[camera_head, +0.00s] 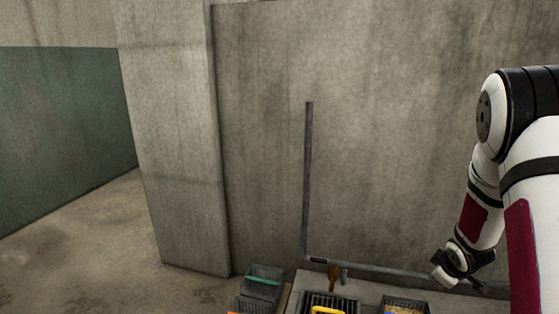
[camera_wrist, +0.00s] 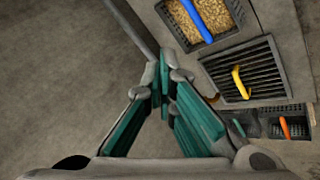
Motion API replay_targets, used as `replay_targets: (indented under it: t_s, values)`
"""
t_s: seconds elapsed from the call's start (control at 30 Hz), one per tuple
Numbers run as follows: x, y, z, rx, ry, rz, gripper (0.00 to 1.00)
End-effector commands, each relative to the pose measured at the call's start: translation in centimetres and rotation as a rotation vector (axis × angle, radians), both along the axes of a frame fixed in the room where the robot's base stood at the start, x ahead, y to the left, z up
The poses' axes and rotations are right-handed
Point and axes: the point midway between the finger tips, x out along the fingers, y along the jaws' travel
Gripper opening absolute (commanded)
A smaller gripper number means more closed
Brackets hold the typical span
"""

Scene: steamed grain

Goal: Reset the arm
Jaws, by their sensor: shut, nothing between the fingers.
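My gripper (camera_wrist: 163,80) shows in the wrist view with its green-padded fingers drawn together at the tips and nothing between them. In the head view my arm comes down the right side, bent, with its wrist end low in front of the wall. The fingers are hard to make out there. My gripper is apart from the crates and the grate, which lie to its right in the wrist view.
A grain crate (camera_wrist: 215,14) with a blue handle and a black grate (camera_wrist: 262,70) with a yellow handle sit on a ledge. Smaller dark crates stand beside them, one with a teal handle (camera_head: 262,281). A concrete wall (camera_head: 400,130) stands behind. Open floor (camera_head: 90,240) lies left.

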Motion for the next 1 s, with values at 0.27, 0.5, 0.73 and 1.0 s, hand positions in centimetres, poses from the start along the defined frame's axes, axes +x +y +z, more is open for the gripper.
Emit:
replay_targets:
  t_s: [0.27, 0.5, 0.73, 1.0]
  values:
    - [-4.3, 4.8, 10.4, 0.073, 0.031, -0.203, 0.00]
    - [-10.7, 10.1, 17.0, 0.164, 0.082, -0.348, 0.00]
    - [-18.6, 15.6, 21.5, 0.260, 0.153, -0.456, 0.00]
    - [-29.1, 21.4, 24.3, 0.360, 0.257, -0.545, 0.00]
